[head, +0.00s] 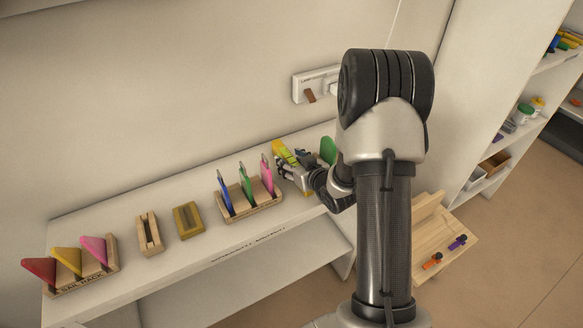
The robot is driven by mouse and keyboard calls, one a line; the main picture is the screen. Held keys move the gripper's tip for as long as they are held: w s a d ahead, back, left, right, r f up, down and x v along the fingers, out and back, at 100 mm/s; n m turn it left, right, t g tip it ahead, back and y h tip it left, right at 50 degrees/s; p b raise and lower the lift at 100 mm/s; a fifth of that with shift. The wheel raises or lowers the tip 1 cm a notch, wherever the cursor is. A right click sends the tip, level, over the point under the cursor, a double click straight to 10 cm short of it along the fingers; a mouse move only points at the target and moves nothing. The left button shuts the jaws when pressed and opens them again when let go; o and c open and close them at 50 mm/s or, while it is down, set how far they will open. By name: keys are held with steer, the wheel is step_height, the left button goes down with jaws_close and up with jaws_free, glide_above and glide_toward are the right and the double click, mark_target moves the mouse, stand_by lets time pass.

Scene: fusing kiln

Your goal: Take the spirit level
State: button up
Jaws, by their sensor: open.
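A yellow piece (282,151), which looks like the spirit level, is at the right part of the white shelf (215,262), right behind my gripper. My gripper (290,172) is open and reaches in from the right, close in front of this yellow piece. The fingers overlap its lower part in the picture, so I cannot tell whether they touch it or stand around it. Its lower end and whatever it rests on are mostly hidden by the gripper.
A wooden rack (262,206) with blue, green and pink tools stands just left of my gripper. A green piece (327,150) is close on the right. Further left are two small blocks (188,221) and a rack of coloured triangles (68,282). A wall socket (312,84) is behind.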

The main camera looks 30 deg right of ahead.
steer(key=shift+c, duration=0.4)
steer(key=shift+r, duration=0.1)
jaws_close()
